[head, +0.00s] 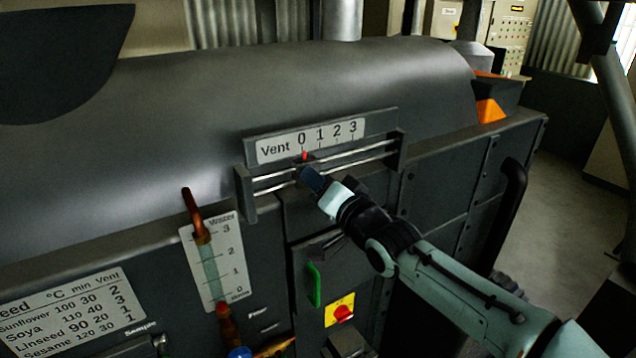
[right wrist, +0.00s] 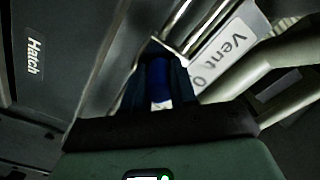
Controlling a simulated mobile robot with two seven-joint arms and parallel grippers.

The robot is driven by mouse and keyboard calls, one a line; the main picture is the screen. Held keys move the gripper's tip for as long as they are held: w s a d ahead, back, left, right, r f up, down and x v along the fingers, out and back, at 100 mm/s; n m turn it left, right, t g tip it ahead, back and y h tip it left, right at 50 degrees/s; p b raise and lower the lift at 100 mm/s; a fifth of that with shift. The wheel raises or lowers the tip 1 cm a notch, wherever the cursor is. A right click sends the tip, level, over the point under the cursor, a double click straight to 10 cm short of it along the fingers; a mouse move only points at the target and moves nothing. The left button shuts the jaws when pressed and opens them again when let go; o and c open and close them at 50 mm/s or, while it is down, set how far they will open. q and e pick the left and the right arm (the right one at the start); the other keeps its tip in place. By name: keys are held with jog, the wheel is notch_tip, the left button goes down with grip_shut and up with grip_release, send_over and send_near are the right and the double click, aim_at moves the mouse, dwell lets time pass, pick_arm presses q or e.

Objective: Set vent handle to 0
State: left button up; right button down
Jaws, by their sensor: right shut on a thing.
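The vent handle is a slider on two metal rails under the white vent scale (head: 312,141), which is marked 0 to 3. Its red pointer (head: 304,156) sits right below the 0, at the left part of the rails. My right gripper (head: 311,178) reaches it from the lower right and is shut on the handle, hiding most of it. In the right wrist view, a blue part of the handle (right wrist: 157,75) shows between the dark fingers, beside the vent label (right wrist: 225,58). My left gripper is not in view.
Below are a water gauge (head: 211,265) with a copper pipe, a green handle (head: 314,284) and a red knob on a yellow plate (head: 340,310). A table of seed settings (head: 70,315) is at the lower left. Brackets (head: 245,195) end the rails. Open floor lies at the right.

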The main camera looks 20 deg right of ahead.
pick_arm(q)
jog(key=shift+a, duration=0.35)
pick_arm(e)
jog(key=shift+a+f, duration=0.1)
jog(key=shift+a, duration=0.3)
jog(key=c, duration=1)
grip_release()
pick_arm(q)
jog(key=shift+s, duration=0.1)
pick_arm(e)
jog(key=shift+o, duration=0.5)
jog(key=shift+a, duration=0.1)
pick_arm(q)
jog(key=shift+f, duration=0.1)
pick_arm(e)
jog(key=shift+s, duration=0.1)
pick_arm(q)
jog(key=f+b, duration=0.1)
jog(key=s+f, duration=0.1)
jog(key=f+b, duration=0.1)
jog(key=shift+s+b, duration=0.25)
jog(key=shift+b, duration=0.1)
pick_arm(e)
jog(key=s+d, duration=0.2)
jog(key=s, duration=1.1)
